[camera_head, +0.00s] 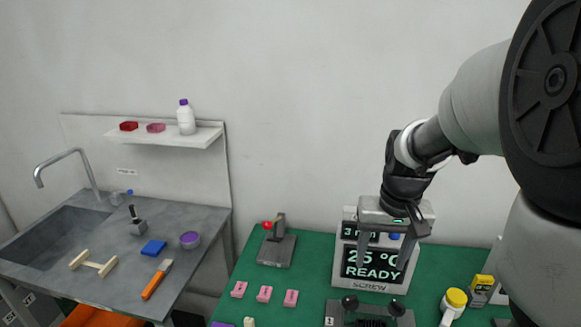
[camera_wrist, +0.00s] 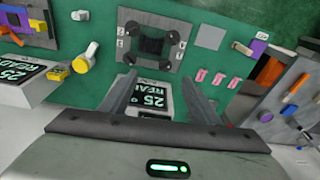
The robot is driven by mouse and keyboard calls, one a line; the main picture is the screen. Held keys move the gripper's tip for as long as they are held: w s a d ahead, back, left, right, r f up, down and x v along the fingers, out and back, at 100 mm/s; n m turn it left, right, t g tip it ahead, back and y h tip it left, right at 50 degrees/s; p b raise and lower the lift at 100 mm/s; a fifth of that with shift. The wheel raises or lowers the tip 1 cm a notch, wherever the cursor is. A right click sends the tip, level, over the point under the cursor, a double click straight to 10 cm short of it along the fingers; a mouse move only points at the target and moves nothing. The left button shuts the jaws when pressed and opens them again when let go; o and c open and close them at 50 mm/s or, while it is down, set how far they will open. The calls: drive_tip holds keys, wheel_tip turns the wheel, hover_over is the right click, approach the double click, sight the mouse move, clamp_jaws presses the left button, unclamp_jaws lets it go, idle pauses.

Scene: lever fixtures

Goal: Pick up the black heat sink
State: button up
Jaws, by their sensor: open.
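A black block that looks like the heat sink (camera_wrist: 152,41) sits in the middle of a grey fixture plate (camera_wrist: 131,60) with black round knobs around it in the wrist view. In the head view only the top of this black block (camera_head: 371,322) shows at the bottom edge, between two knobs. My gripper (camera_head: 382,264) is open and empty, pointing down in front of the display box marked "25 °C READY" (camera_head: 347,284). In the wrist view my gripper's fingers (camera_wrist: 158,82) are spread apart, and the fixture lies beyond their tips. The gripper is apart from the block.
Pink labelled pieces (camera_head: 264,294) lie left of the fixture on the green table (camera_head: 318,262). A lever fixture with a red knob (camera_head: 277,246) stands behind them. A yellow-capped bottle (camera_head: 454,302) stands at right. A grey sink counter (camera_head: 200,222) is at left.

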drive_tip(key=m+g, duration=0.1)
drive_tip(key=g, duration=0.1)
hover_over(373, 321)
wheel_tip(373, 321, down, 9)
drive_tip(key=f, duration=1.2)
drive_tip(key=shift+s+d+f, duration=0.1)
drive_tip(key=shift+s+d, duration=0.1)
drive_tip(key=shift+d, duration=0.15)
drive_tip(key=shift+w+a+f, duration=0.15)
drive_tip(key=shift+a+f, duration=0.05)
drive_tip(key=shift+f, duration=1.25)
drive_tip(key=shift+w+a+f, duration=0.1)
drive_tip(key=shift+a+f, duration=0.05)
drive_tip(key=shift+f, duration=1.25)
drive_tip(key=c, duration=1.2)
